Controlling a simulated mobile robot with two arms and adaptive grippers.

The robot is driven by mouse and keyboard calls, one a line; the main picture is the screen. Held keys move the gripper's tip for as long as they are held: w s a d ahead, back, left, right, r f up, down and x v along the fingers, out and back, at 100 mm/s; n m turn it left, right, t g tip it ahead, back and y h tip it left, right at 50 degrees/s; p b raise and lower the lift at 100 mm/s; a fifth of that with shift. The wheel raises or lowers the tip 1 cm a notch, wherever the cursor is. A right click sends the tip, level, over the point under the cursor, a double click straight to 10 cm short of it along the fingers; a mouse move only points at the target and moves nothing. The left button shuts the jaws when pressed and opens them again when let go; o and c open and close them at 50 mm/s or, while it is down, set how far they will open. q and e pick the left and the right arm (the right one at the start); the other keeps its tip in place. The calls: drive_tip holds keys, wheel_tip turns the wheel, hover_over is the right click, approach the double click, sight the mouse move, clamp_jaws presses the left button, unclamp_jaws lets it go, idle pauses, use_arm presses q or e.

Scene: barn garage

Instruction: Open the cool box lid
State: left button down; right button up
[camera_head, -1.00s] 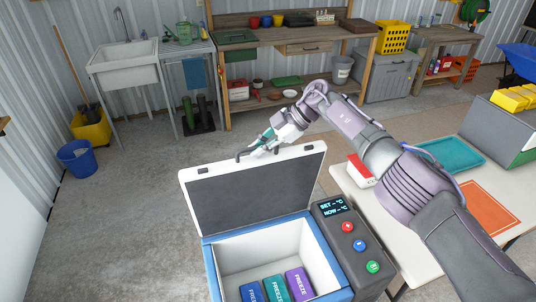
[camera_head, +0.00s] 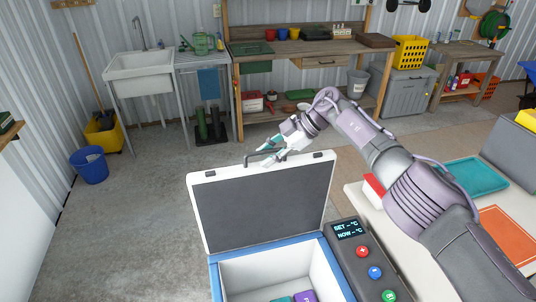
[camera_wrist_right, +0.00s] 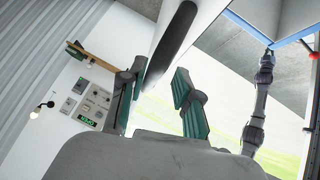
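The cool box (camera_head: 270,270) is a blue-rimmed white box at the bottom centre of the head view. Its lid (camera_head: 262,205), white-edged with a dark grey inner panel, stands raised at the back of the box. A dark handle (camera_head: 250,163) sits at the lid's top edge. My right gripper (camera_head: 270,154) is at this edge, by the handle. In the right wrist view its green-padded fingers (camera_wrist_right: 158,100) are spread apart, with a dark bar, apparently the handle, beyond them. Contact is unclear. My left gripper does not show.
Packs (camera_head: 303,297) lie inside the box. A control panel (camera_head: 362,250) with coloured buttons is on its right side. A table with a teal tray (camera_head: 474,176) and an orange mat (camera_head: 508,232) stands at right. The floor left of the box is clear.

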drive_tip(key=v, duration=1.2)
